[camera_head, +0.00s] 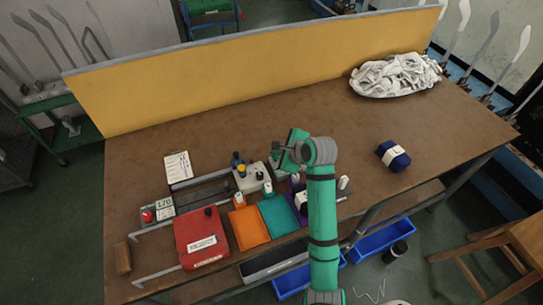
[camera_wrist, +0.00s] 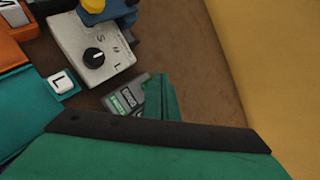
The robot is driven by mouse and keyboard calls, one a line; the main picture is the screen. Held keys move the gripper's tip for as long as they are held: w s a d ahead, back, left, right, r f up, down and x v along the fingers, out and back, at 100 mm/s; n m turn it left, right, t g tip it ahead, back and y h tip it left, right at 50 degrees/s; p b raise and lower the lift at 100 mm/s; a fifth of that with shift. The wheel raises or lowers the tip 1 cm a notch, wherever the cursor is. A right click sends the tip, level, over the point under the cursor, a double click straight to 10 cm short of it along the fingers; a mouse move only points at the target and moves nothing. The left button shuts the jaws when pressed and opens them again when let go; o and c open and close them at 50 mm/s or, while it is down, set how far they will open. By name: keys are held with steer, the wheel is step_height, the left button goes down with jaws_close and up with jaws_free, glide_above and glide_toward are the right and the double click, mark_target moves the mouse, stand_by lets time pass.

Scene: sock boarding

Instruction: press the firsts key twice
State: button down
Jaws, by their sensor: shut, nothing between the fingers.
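A small grey key unit (camera_wrist: 116,101) lies on the brown table in the wrist view. It has a green key at its left and a darker key beside it; the lettering is too small to read for certain. My gripper (camera_wrist: 161,97) is shut and empty, with its green fingers over the right end of the unit and hiding part of it. I cannot tell whether the fingers touch a key. In the head view my gripper (camera_head: 292,150) is at the middle of the table, beyond the coloured trays, and my arm hides much of what is below it.
A grey box with a black dial (camera_wrist: 94,56) stands close to the key unit. A teal tray (camera_head: 279,217), an orange tray (camera_head: 249,228) and a red press (camera_head: 201,238) stand nearer the front. A yellow panel (camera_head: 250,65) closes the back.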

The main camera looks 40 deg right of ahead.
steer(key=shift+s+d, duration=0.35)
steer(key=shift+d, duration=0.05)
steer(key=shift+w+a+f, duration=0.1)
steer(key=shift+a+f, duration=0.15)
steer(key=shift+w+f, duration=0.2)
steer(key=shift+w, duration=0.1)
steer(key=shift+a+f, duration=0.1)
steer(key=shift+a, duration=0.15)
steer(key=shift+s+d, duration=0.35)
steer(key=shift+d, duration=0.1)
steer(key=shift+w+a+r, duration=0.15)
steer(key=shift+a+r, duration=0.1)
steer(key=shift+w+a+r, duration=0.2)
steer(key=shift+w+r, duration=0.1)
steer(key=shift+r, duration=0.45)
